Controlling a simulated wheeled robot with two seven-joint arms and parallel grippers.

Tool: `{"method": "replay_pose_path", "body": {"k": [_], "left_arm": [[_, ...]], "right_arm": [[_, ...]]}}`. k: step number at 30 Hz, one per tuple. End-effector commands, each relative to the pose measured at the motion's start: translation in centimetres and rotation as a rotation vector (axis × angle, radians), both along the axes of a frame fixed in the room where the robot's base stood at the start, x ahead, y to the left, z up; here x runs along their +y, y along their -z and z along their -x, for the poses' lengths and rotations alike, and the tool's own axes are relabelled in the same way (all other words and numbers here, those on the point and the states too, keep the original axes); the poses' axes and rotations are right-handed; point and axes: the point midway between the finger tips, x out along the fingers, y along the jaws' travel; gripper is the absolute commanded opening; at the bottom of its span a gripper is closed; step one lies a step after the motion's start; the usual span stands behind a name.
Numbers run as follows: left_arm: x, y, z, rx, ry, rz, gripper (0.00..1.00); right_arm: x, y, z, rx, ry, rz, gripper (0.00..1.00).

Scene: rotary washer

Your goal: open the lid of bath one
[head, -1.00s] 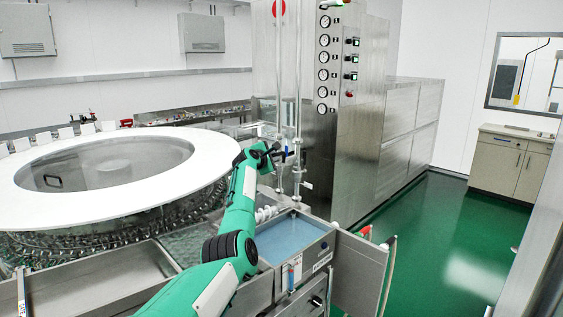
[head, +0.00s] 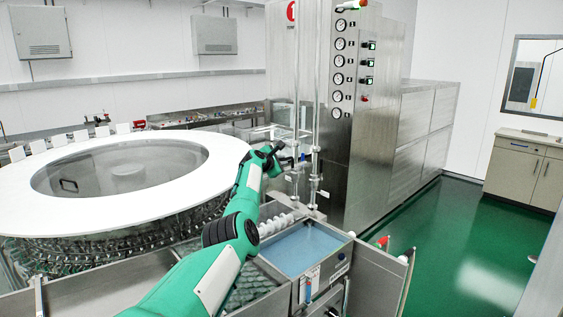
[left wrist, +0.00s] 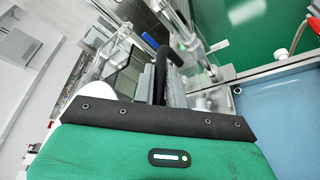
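A red number 1 sign (head: 292,11) is on the tall steel cabinet. Below the cabinet, at the front, is a steel-rimmed bath with a flat blue surface (head: 302,250); I cannot tell whether this is liquid or a cover. The blue surface also shows at the right of the left wrist view (left wrist: 282,112). I cannot make out a separate lid for bath one. My left gripper (head: 285,158) is beyond the bath's far left corner, close to two clear vertical tubes (head: 316,110). My right gripper is not in view.
A large round washer with a white ring top (head: 90,208) fills the left. Gauges (head: 340,58) line the cabinet front. A steel panel (head: 378,285) stands right of the bath. Green floor (head: 450,240) is clear at the right, before a beige cupboard (head: 522,170).

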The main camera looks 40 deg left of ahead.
Motion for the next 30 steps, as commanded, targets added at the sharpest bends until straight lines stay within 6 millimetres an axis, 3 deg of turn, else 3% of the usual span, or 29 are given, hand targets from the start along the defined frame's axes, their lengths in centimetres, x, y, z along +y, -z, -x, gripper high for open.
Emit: {"method": "replay_pose_path", "body": {"k": [1, 3, 17, 30], "left_arm": [[0.0, 0.5, 0.0, 0.007, 0.002, 0.001, 0.22], [0.0, 0.4, 0.0, 0.006, 0.001, 0.001, 0.34], [0.0, 0.2, 0.4, 0.002, 0.001, -0.003, 0.34], [-0.7, -0.5, 3.2, 0.001, 0.000, -0.003, 0.34]], "right_arm": [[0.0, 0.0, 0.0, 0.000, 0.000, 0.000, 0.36], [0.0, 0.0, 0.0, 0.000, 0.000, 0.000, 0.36], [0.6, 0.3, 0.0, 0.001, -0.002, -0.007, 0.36], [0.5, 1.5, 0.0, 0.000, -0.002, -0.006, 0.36]]}}
